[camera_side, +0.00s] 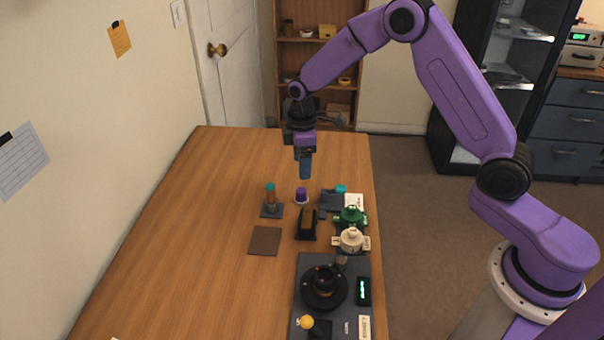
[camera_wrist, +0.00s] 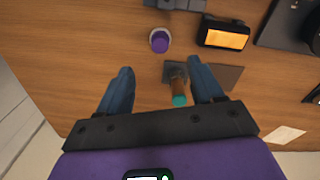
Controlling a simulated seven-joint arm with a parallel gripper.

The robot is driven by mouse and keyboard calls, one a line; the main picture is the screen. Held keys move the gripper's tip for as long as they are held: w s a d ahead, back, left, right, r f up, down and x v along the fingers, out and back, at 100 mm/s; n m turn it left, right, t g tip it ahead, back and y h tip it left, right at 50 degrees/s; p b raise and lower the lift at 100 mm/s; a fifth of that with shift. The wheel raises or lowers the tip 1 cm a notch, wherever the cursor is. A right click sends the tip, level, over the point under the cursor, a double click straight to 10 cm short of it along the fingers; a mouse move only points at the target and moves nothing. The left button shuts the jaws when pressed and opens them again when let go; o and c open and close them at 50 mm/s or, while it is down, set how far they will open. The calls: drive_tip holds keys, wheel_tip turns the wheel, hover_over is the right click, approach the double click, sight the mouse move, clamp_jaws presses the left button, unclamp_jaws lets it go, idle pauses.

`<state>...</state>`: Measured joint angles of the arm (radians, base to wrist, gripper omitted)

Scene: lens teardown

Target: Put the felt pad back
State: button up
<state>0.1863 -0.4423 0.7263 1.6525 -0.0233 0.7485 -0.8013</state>
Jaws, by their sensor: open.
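A flat brown square (camera_side: 265,241), which may be the felt pad, lies on the table left of the black block. It shows partly behind my right finger in the wrist view (camera_wrist: 229,76). I cannot tell for sure that it is the felt pad. My gripper (camera_side: 305,172) is open and points down above the far part of the table. In the wrist view its two blue fingers (camera_wrist: 160,68) are wide apart with nothing held between them. A teal-topped brown tool (camera_wrist: 179,90) stands on a small dark base, below the fingers and near the right one.
A purple-topped piece (camera_side: 302,196) and a black block with an amber top (camera_side: 307,223) stand near the tool. Green (camera_side: 350,215) and cream (camera_side: 351,239) round parts line the right edge. A dark board (camera_side: 306,265) carries a black ring-shaped part. The table's left side is clear.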

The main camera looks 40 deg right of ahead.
drive_tip(key=s+a+r, duration=0.2)
drive_tip(key=s+r, duration=0.3)
drive_tip(key=s, duration=0.5)
drive_tip(key=s+a+r, duration=0.2)
drive_tip(key=s+r, duration=0.4)
drive_tip(key=s, duration=0.3)
drive_tip(key=s+d, duration=0.3)
drive_tip(key=s, duration=0.6)
drive_tip(key=s+d+r, duration=0.1)
drive_tip(key=s+d, duration=0.2)
drive_tip(key=s, duration=0.6)
drive_tip(key=shift+s+d+r+y, duration=0.3)
drive_tip(key=shift+s, duration=0.05)
